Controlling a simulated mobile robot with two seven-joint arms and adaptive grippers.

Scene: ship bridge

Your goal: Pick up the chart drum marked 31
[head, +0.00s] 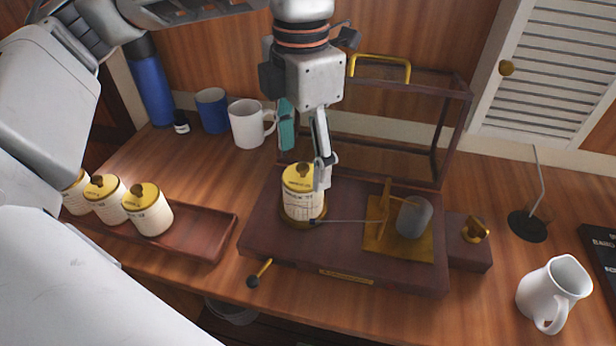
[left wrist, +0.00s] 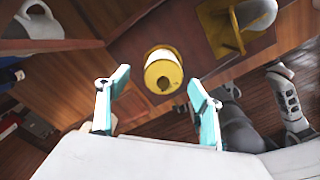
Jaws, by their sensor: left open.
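A cream chart drum with a yellow lid and dark knob (head: 303,196) stands upright on the dark wooden instrument base; its printed number is too small to read surely. It also shows from above in the left wrist view (left wrist: 163,72). Three similar drums (head: 148,212) are in the wooden tray at left, their numbers unclear. My left gripper (head: 305,158) is open above the drum on the base, one finger hanging by its right side. In the left wrist view, the teal fingers (left wrist: 158,85) are apart, with the drum between and beyond their tips.
A pen arm reaches from the brass plate (head: 385,245) and grey cylinder (head: 414,217) to the drum. The glass case (head: 455,130) stands open behind. A white mug (head: 248,125), blue mug (head: 211,108) and blue bottle (head: 150,85) stand at back left; a white jug (head: 552,293) stands right.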

